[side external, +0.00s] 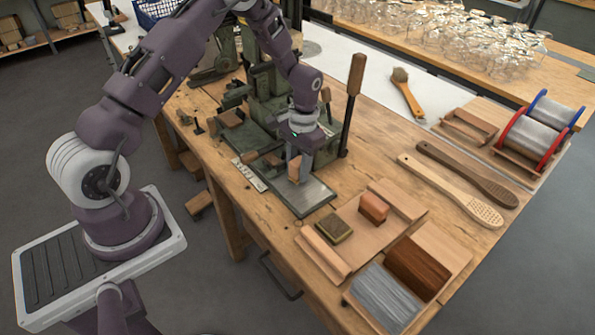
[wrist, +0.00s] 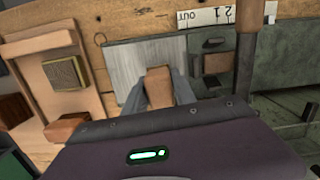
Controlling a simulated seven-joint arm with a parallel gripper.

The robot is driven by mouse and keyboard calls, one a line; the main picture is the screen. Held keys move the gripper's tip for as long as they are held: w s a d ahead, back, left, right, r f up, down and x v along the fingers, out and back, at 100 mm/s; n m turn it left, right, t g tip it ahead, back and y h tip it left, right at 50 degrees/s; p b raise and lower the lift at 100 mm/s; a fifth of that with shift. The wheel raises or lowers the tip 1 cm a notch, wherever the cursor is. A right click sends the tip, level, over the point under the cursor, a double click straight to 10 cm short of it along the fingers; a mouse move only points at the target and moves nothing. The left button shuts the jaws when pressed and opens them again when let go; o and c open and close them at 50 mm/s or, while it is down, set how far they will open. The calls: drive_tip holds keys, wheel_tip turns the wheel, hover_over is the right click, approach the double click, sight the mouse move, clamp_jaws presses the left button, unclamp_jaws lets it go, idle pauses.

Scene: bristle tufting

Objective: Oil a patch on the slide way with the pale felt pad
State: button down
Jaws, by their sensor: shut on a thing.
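The slide way is a flat grey metal plate (side external: 312,199) at the front of the green machine; it also shows in the wrist view (wrist: 122,58). My gripper (side external: 297,170) points down over the plate's far part and is shut on a tan-brown block, apparently the felt pad (wrist: 158,86). The block also shows in the side view (side external: 294,168). Its underside is hidden, so I cannot tell whether it touches the plate, and no pale felt shows. No oil patch can be made out on the plate.
A wooden tray (side external: 352,243) beside the plate holds an olive pad (side external: 334,228) and a reddish-brown block (side external: 373,208). The machine's upright lever (side external: 351,105) stands close to my gripper. Two brushes (side external: 465,172) and a bristle box (side external: 383,297) lie to the right.

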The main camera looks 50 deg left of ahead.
drive_tip(key=shift+d, duration=3.55)
drive_tip(key=shift+d+r, duration=0.1)
drive_tip(key=shift+r, duration=0.15)
drive_tip(key=shift+f, duration=0.1)
wheel_tip(320, 180, up, 6)
